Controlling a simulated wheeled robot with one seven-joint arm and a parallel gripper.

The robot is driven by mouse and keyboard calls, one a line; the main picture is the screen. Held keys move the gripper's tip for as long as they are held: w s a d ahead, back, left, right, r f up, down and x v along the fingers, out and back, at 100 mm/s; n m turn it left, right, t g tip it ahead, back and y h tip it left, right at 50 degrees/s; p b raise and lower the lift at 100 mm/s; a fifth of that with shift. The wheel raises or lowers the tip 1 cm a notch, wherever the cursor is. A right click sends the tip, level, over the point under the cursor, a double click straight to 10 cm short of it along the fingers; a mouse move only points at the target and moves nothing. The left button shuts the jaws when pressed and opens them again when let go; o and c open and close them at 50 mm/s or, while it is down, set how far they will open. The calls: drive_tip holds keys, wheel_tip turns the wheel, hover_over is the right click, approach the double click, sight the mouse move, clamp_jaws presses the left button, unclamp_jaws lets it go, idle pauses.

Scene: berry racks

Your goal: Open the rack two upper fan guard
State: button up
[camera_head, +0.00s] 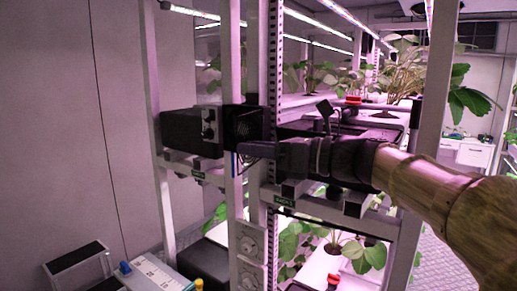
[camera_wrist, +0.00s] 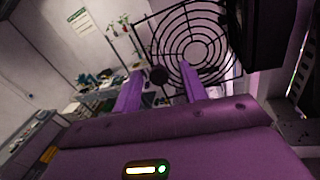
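The fan guard (camera_wrist: 195,47), a round black wire grille with concentric rings, fills the upper middle of the wrist view. Pale background shows through its rings. A dark round knob (camera_wrist: 158,76) sits at its lower left edge. My gripper (camera_wrist: 160,84) has its two fingers apart, one on each side of the knob; I cannot tell whether they touch it. In the head view my gripper (camera_head: 250,150) reaches left to the front of a small black fan unit (camera_head: 245,124) on the rack post. My gripper partly hides the guard there.
A black box with knobs (camera_head: 192,133) stands on the rack shelf to the left. White rack posts (camera_head: 272,60) stand close around my gripper. Plants (camera_head: 345,255) grow on shelves above and below. A dark housing (camera_wrist: 268,35) is close at right in the wrist view.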

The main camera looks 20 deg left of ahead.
drive_tip(key=shift+f, duration=0.1)
drive_tip(key=s+d+b, duration=0.1)
drive_tip(key=d+b, duration=0.3)
drive_tip(key=d, duration=1.3)
drive_tip(key=shift+s+d+b, duration=0.15)
drive_tip(key=shift+s+b, duration=0.05)
drive_tip(key=shift+b, duration=0.1)
